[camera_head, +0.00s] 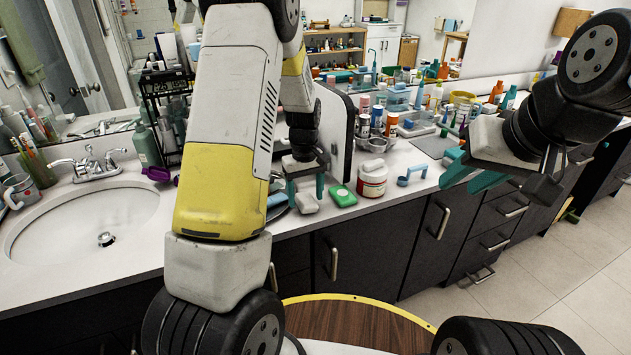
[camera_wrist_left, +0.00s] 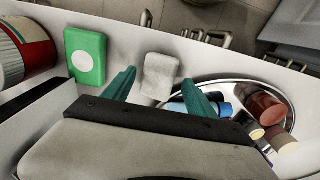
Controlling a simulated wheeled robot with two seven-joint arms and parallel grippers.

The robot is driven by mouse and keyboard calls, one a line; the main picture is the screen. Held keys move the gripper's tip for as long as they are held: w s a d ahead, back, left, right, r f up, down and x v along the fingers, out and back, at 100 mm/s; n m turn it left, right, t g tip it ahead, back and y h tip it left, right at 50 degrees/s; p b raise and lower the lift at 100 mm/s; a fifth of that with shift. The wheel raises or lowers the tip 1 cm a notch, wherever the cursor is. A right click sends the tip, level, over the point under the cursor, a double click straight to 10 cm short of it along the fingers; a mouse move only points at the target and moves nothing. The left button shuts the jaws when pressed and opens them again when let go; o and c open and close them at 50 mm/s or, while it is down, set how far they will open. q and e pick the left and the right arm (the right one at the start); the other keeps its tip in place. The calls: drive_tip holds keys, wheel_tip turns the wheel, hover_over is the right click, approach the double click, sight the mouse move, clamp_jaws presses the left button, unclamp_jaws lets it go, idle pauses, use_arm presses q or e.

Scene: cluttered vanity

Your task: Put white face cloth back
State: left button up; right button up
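A small whitish block with a rough surface, which looks like the folded white face cloth (camera_head: 306,203), lies on the counter near its front edge. In the left wrist view the cloth (camera_wrist_left: 160,76) lies between and slightly beyond the fingertips. My left gripper (camera_head: 306,186) is open just above it, its teal fingers apart on either side; it also shows in the left wrist view (camera_wrist_left: 160,88). I see no clear contact with the cloth. My right gripper (camera_head: 472,177) is open and empty in the air at the right, in front of the counter.
A green box (camera_head: 342,195) lies close right of the cloth, with a red-and-white jar (camera_head: 372,179) behind it. A round metal-rimmed tray (camera_wrist_left: 291,112) with bottles lies on the other side. The sink (camera_head: 60,231) is at left. Clutter lines the mirror.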

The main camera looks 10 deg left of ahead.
sight(306, 199)
use_arm(q)
wheel_tip(306, 199, up, 12)
drive_tip(key=s+r+m+t+h, duration=0.2)
drive_tip(key=s+r+m+t, duration=0.1)
drive_tip(key=s+r, duration=0.85)
drive_tip(key=s+d+r+m+t, duration=0.2)
drive_tip(key=s+m+t, duration=0.1)
drive_tip(key=s, duration=0.9)
drive_tip(key=shift+s+r+m, duration=0.2)
drive_tip(key=shift+s+m, duration=0.15)
drive_tip(key=shift+m, duration=0.35)
drive_tip(key=shift+d, duration=0.1)
